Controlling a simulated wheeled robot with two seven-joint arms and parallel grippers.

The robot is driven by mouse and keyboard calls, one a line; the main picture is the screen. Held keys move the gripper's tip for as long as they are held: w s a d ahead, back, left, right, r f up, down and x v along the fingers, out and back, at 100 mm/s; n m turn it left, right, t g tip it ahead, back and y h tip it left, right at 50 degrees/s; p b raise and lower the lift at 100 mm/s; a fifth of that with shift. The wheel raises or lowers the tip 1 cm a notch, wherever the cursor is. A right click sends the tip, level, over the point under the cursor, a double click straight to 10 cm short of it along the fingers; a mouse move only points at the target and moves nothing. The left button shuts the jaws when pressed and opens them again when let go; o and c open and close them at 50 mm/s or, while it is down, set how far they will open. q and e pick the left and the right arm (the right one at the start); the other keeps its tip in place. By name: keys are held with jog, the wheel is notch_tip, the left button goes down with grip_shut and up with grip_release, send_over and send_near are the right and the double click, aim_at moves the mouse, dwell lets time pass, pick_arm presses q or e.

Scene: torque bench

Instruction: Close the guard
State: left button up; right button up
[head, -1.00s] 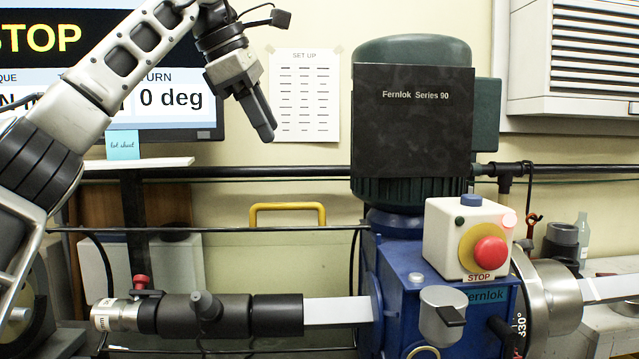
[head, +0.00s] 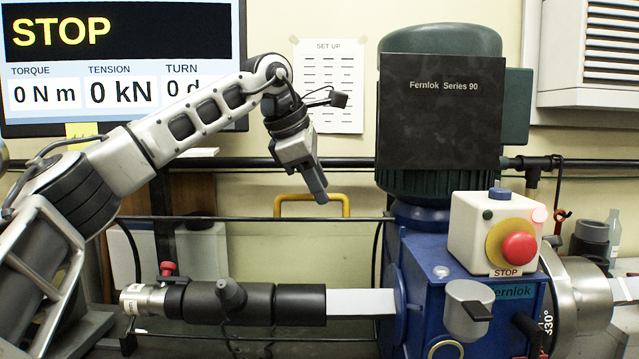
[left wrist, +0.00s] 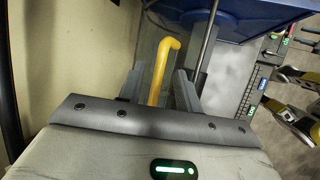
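The guard shows as a see-through panel with a dark top rail (head: 250,218), behind the black tube in the head view. Its yellow handle (head: 312,197) stands up from that rail. My left gripper (head: 320,199) hangs pointing down, overlapping the handle's right part in the head view. In the left wrist view the yellow handle (left wrist: 160,72) lies between the two fingers of my left gripper (left wrist: 160,82), which are apart. I see no finger clamped on it. My right gripper is in neither view.
A blue machine (head: 425,280) with a red stop button (head: 519,249) stands at the right. A black tube (head: 255,303) joins a pale bar (head: 360,302) in front of the panel. A dark pipe (head: 240,163) runs along the wall behind.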

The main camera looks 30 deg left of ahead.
pick_arm(q)
jog(key=shift+w+f, duration=0.15)
jog(key=shift+f, duration=0.15)
grip_shut()
jog(key=shift+d+f+b, duration=0.1)
jog(key=shift+d+b, duration=0.05)
jog(key=shift+b, duration=0.25)
jog(key=shift+s+d, duration=0.1)
jog(key=shift+s, duration=0.15)
